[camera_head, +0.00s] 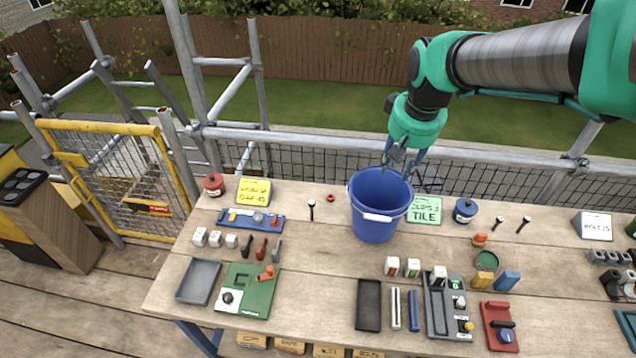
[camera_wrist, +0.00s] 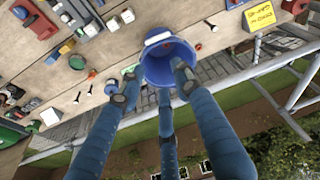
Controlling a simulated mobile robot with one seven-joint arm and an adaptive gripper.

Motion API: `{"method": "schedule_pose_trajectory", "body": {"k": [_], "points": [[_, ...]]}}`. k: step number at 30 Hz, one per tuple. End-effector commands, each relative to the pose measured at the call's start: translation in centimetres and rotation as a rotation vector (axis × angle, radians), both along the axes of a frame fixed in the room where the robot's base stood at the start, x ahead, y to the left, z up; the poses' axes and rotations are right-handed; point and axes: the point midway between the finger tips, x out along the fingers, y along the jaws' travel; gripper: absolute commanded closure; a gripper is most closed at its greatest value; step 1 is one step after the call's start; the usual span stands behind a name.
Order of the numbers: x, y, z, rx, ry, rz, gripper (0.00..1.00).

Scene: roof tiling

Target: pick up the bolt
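One pin (camera_head: 311,209) is left of the blue bucket, and a pair, one pin (camera_head: 500,224) and another (camera_head: 523,224), is to the right. I cannot tell which is the task's bolt. The pair also shows as one pin (camera_wrist: 77,98) and another (camera_wrist: 91,90) in the wrist view, with the lone pin (camera_wrist: 212,26) at upper right. My gripper (camera_head: 397,163) is above the bucket's back rim. Its fingers (camera_wrist: 155,88) are spread, with no object seen held.
The blue bucket (camera_head: 375,225) stands below my gripper on the wooden workbench (camera_head: 320,255). Trays, blocks and tools crowd the front. Scaffold rails (camera_head: 300,137) run behind the bench.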

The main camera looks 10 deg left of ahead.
Motion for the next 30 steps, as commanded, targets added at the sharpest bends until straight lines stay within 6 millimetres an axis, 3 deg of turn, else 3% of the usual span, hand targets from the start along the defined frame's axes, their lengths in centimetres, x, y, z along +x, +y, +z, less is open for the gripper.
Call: {"method": "schedule_pose_trajectory", "body": {"k": [14,30], "points": [[8.8,6.8,-6.4,-0.028,0.082,0.111,0.67],[16.0,15.1,-17.2,-0.062,0.167,0.235,0.67]]}}
